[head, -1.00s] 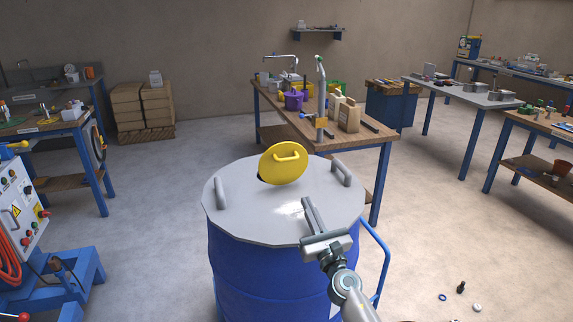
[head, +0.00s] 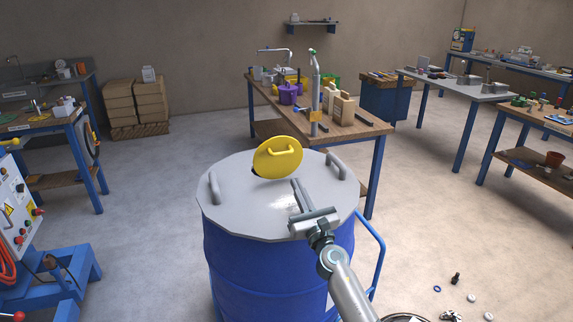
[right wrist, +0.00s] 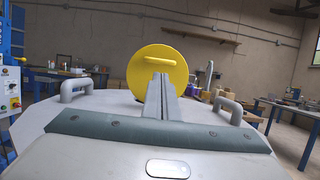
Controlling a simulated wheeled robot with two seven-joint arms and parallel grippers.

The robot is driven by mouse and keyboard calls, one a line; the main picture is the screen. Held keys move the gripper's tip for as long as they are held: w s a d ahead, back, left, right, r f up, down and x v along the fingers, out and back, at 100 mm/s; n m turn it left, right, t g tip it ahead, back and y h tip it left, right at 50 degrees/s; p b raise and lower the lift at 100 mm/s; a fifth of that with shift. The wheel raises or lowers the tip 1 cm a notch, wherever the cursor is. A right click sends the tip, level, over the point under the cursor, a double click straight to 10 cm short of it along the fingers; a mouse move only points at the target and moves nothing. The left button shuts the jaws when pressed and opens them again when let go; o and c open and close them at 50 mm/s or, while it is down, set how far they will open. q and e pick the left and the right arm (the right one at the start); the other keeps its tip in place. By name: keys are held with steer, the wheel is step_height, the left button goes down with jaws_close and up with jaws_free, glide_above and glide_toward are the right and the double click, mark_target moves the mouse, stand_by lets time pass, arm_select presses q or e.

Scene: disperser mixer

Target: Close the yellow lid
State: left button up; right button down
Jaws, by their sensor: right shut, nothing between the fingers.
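The round yellow lid (head: 278,158) stands tilted up on the grey top of the blue drum (head: 262,262), with its handle facing me. A dark bit of the opening shows at its lower left edge. In the right wrist view the yellow lid (right wrist: 158,72) is straight ahead, partly hidden behind the fingers. My right gripper (head: 296,183) is shut and empty, low over the drum top, with its fingertips just in front of and to the right of the lid. I cannot tell whether the fingers (right wrist: 161,84) touch the lid. My left gripper is not in view.
Two grey handles, left (head: 214,187) and right (head: 336,165), rise from the drum top. A blue rail (head: 377,255) is at the drum's right side. A wooden workbench (head: 352,130) with bottles and a metal tap stands behind. Small parts lie on the floor at right.

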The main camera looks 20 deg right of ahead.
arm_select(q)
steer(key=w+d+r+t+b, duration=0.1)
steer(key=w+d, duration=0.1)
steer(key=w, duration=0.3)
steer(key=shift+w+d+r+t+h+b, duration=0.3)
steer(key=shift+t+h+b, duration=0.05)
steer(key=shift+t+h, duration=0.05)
arm_select(e)
steer(key=x, duration=1)
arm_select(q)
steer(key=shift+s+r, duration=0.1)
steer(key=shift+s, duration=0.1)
arm_select(e)
steer(key=shift+a, duration=0.15)
